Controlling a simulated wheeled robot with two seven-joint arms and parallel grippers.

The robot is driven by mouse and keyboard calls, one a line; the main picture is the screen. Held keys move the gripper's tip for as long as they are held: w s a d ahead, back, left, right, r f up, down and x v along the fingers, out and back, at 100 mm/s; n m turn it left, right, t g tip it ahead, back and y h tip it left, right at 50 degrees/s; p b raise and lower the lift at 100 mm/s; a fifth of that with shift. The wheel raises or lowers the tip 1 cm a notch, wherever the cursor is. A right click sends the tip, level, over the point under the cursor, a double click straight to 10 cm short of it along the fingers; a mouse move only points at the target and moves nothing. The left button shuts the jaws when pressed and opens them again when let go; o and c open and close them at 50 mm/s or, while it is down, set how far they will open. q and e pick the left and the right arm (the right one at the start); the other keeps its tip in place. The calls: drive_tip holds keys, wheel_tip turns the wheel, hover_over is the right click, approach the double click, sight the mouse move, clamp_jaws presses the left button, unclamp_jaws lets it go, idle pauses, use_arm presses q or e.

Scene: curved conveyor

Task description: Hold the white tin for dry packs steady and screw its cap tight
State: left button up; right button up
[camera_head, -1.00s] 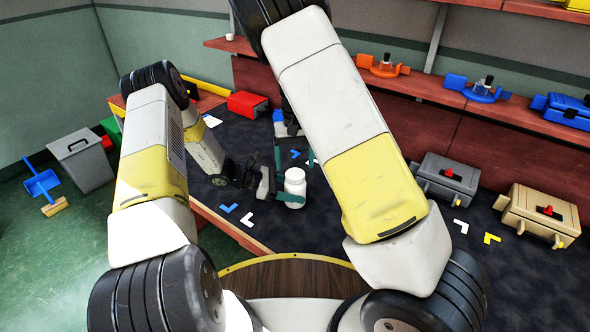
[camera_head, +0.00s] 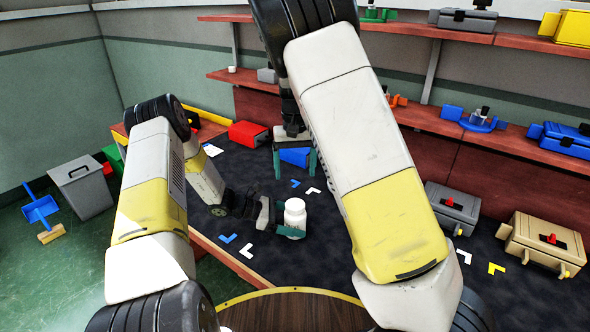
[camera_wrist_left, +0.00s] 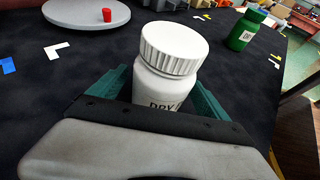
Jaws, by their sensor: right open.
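The white tin (camera_head: 295,222) stands upright with its ribbed white cap (camera_head: 295,205) on top. In the left wrist view the tin (camera_wrist_left: 160,90) shows a dark "DRY" label, partly hidden, and its cap (camera_wrist_left: 174,48) sits on the neck. I cannot tell how tight the cap is. My left gripper (camera_head: 289,232) is shut on the tin's body, with a green finger on each side; its fingers (camera_wrist_left: 165,95) also show in the left wrist view. My right gripper (camera_head: 294,175) points down, open and empty, above the cap and apart from it.
A green bottle (camera_wrist_left: 245,30) and a grey round plate (camera_wrist_left: 90,14) with a red piece are near the tin in the wrist view. A blue block (camera_head: 295,157) and a red box (camera_head: 248,134) lie behind. Flat L-shaped markers (camera_head: 246,250) lie on the dark surface.

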use_arm(q)
drive_tip(key=shift+a, duration=0.1)
drive_tip(key=v, duration=0.7)
drive_tip(key=shift+a+r, duration=0.2)
drive_tip(key=shift+a, duration=0.05)
